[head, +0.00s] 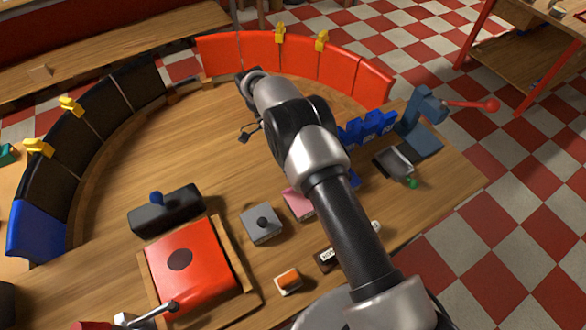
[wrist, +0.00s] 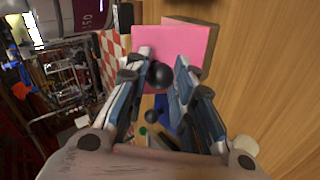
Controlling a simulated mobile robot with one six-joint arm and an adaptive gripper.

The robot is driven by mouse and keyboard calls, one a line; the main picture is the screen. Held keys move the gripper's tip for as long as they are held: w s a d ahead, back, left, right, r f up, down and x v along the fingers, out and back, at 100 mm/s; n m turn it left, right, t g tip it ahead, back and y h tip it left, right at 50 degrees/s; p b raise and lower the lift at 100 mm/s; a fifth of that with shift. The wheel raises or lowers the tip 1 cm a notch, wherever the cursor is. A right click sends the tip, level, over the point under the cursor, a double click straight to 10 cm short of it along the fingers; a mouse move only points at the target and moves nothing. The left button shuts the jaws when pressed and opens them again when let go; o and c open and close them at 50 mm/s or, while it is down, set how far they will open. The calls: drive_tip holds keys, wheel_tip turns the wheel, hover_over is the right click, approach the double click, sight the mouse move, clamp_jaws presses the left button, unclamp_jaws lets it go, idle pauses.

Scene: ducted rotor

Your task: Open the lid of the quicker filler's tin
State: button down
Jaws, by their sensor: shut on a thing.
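A pink tin (head: 298,205) stands on the wooden table, partly hidden behind my arm in the head view. In the wrist view its pink lid (wrist: 185,45) fills the space beyond the fingers. My gripper (wrist: 163,62) has its two fingers on either side of a black round knob (wrist: 160,75) in front of the pink face, and is shut on it. The head view hides the gripper behind my arm. I cannot tell whether the lid is raised. A grey tin (head: 255,230) with a black knob stands left of the pink one.
A red panel (head: 205,285) and a black box with a blue knob (head: 165,208) lie to the left. An orange-topped white block (head: 288,282) is in front. A blue device (head: 420,115) with a red-tipped lever and a grey tray (head: 393,163) stand right. The table's middle is mostly clear.

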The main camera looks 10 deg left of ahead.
drive_tip(key=shift+a, duration=0.1)
drive_tip(key=c, duration=1.3)
unclamp_jaws()
drive_tip(key=shift+c, duration=0.2)
drive_tip(key=shift+r+p, duration=0.15)
drive_tip(key=shift+p, duration=0.15)
